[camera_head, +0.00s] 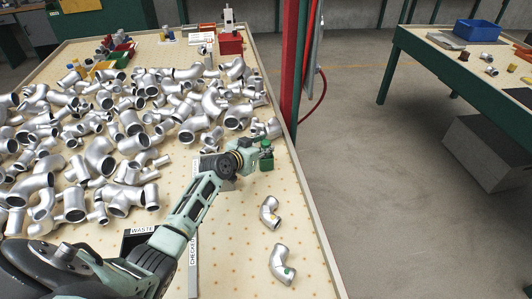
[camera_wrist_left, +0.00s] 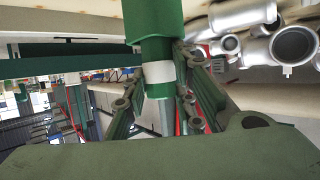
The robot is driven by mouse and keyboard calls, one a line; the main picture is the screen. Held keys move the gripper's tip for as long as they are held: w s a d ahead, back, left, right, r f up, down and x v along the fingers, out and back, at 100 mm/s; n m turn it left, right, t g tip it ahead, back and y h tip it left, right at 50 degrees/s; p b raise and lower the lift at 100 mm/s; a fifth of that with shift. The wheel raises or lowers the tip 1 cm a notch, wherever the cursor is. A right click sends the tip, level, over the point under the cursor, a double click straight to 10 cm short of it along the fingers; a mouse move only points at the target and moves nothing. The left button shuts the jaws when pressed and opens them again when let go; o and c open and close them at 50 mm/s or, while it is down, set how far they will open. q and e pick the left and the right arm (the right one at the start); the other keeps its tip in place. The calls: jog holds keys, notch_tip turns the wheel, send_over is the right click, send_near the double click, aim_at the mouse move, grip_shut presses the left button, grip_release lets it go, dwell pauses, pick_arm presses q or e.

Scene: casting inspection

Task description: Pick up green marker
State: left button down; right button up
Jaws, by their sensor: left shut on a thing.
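The green marker (camera_wrist_left: 155,35) is a green cylinder with a pale band, seen large in the left wrist view. My left gripper (camera_wrist_left: 160,92) is shut on it, with a finger on each side of the banded part. In the head view my left gripper (camera_head: 258,148) is above the table near its right edge, and the marker is small and partly covered there. A green block (camera_head: 266,165) shows just below the fingers; I cannot tell whether the marker touches it. My right gripper is in neither view.
A heap of silver pipe castings (camera_head: 120,125) covers the left and middle of the table. Two separate castings (camera_head: 270,213) (camera_head: 282,264) lie at the near right. A red post (camera_head: 292,60) stands past the right edge.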

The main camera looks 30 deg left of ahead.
pick_arm(q)
jog(key=shift+r, duration=5.05)
jog(key=c, duration=2.1)
grip_release()
grip_shut()
